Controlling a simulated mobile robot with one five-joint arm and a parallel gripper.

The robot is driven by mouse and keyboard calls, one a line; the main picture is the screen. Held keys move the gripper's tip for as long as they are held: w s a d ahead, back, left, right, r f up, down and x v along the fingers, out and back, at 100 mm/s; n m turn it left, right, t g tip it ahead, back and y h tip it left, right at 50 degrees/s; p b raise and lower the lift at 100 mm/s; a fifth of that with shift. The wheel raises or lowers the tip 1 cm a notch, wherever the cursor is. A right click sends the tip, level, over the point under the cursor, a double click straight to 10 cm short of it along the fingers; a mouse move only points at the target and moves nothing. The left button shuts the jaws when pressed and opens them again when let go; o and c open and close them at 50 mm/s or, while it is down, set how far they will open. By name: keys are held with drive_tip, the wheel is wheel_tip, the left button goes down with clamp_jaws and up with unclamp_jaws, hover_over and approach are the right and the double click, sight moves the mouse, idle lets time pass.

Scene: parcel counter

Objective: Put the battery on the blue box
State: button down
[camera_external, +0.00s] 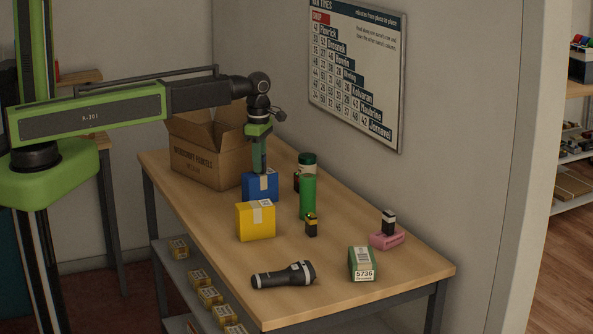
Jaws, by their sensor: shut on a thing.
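The blue box (260,189) stands on the counter, behind the yellow box and in front of the open carton. My gripper (259,168) points straight down directly over the blue box, its tip at or just above the box top. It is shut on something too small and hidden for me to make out. A small black and gold block (311,226), which looks like a battery, stands upright on the counter to the right of the yellow box. My gripper is apart from it. I cannot tell whether the held thing is a battery.
The yellow box (255,221) is close in front of the blue box. A flashlight (283,276), a green labelled box (361,264) and a pink block (386,240) carrying a black-and-white item (389,221) lie nearer.

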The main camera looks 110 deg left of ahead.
drive_tip(key=c, duration=1.7)
unclamp_jaws()
drive_tip(key=shift+f, duration=0.15)
drive_tip(key=shift+c, duration=0.2)
drive_tip(key=o, duration=0.4)
drive_tip(key=shift+o, duration=0.2)
drive_tip(key=shift+r, duration=0.2)
wheel_tip(320, 180, up, 12)
drive_tip(key=p, duration=1.2)
drive_tip(key=shift+r, duration=0.15)
